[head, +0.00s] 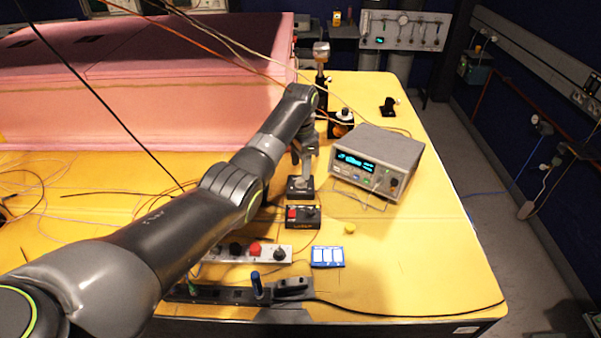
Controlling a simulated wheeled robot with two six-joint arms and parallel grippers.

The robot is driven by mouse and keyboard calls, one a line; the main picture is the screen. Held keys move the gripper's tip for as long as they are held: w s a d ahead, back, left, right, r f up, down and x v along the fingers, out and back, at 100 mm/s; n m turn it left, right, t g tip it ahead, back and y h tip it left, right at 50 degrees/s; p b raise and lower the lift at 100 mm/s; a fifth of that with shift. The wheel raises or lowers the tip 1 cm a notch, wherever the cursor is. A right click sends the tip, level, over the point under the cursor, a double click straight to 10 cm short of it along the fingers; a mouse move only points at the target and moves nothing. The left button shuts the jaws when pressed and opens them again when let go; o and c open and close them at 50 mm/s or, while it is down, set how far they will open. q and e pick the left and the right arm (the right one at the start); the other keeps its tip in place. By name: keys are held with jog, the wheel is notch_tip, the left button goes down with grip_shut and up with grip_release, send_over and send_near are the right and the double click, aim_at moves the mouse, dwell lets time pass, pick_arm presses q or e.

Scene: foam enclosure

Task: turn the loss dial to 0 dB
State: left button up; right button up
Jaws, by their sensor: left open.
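My left gripper (304,165) points down over a small black box (300,194) on the yellow tabletop. The gripper is open, with its fingertips at or just above the top of this box. The fingers and arm hide most of what sits on top, so I cannot tell whether they touch a knob. The loss dial's pointer and any dB marks are too small or hidden to read, and I cannot confirm that this box carries the dial. My right gripper is not in view.
A grey instrument (378,160) with a lit display stands close on the right. A black box with a red button (303,217) sits just in front. A grey switch strip (250,253), a blue-white card (327,257) and a yellow cap (349,229) lie nearer. Thin cables cross the left.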

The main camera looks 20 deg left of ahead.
aim_at(301, 182)
pick_arm(q)
notch_tip(301, 182, down, 4)
jog(key=shift+r, duration=0.1)
jog(key=shift+f, duration=0.4)
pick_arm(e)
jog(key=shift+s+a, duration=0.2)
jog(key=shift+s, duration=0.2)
pick_arm(q)
jog(key=c, duration=1)
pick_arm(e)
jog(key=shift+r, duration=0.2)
